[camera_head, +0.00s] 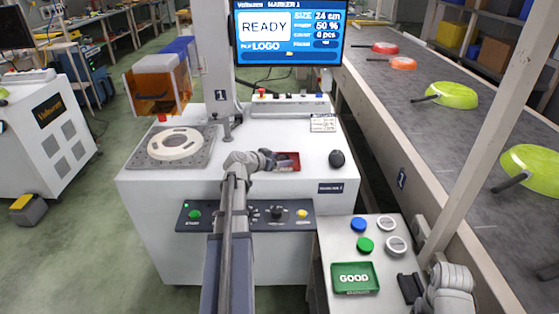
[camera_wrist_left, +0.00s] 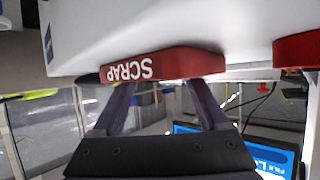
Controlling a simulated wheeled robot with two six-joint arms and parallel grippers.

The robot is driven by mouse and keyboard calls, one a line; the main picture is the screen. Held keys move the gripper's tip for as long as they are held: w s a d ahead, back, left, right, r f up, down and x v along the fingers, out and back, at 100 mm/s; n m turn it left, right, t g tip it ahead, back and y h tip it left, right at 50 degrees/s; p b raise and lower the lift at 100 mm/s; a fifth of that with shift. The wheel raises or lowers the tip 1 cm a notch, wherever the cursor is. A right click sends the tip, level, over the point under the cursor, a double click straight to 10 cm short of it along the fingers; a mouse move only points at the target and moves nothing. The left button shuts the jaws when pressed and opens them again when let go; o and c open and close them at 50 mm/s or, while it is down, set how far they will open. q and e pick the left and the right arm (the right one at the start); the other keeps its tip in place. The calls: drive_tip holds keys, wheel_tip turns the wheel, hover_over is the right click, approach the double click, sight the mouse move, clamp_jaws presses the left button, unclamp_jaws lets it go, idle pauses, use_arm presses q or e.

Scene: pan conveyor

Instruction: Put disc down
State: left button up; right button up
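A red tray (camera_head: 288,167) lies on the white machine top, and its SCRAP lettering shows upside down in the left wrist view (camera_wrist_left: 165,66). My left gripper (camera_head: 272,160) is at the tray's left part. In the left wrist view its two fingers (camera_wrist_left: 160,95) stand apart with nothing seen between them; their tips are hidden by the tray wall. A blue disc (camera_head: 359,224) and a green disc (camera_head: 365,245) lie on the side table. Whether a disc lies inside the red tray is hidden. My right gripper (camera_head: 410,288) is at the lower right, its opening unclear.
A green GOOD tray (camera_head: 355,278) and two white-rimmed round items (camera_head: 388,223) (camera_head: 396,246) are on the side table. A conveyor (camera_head: 440,130) carries pans at right.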

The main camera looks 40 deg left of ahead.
use_arm(q)
drive_tip(key=shift+r, duration=0.1)
drive_tip(key=shift+r, duration=0.2)
drive_tip(key=p+v, duration=0.5)
drive_tip(key=v, duration=0.7)
drive_tip(key=shift+f, duration=0.2)
drive_tip(key=w+d+f+m+g+h, duration=0.1)
drive_tip(key=w+d+f+g+h, duration=0.2)
drive_tip(key=d, duration=1)
drive_tip(key=w+d+f+m+g+h, duration=0.1)
drive_tip(key=d+f+m+g, duration=0.2)
drive_tip(key=d, duration=1)
drive_tip(key=s+d+f+g+y, duration=0.2)
drive_tip(key=s+d, duration=0.5)
drive_tip(key=d, duration=0.4)
drive_tip(key=s+d+f+g+y, duration=0.3)
drive_tip(key=s+d+f+g, duration=0.1)
drive_tip(key=d, duration=0.7)
drive_tip(key=s+g, duration=0.1)
drive_tip(key=s, duration=0.1)
drive_tip(key=shift+s+d, duration=0.4)
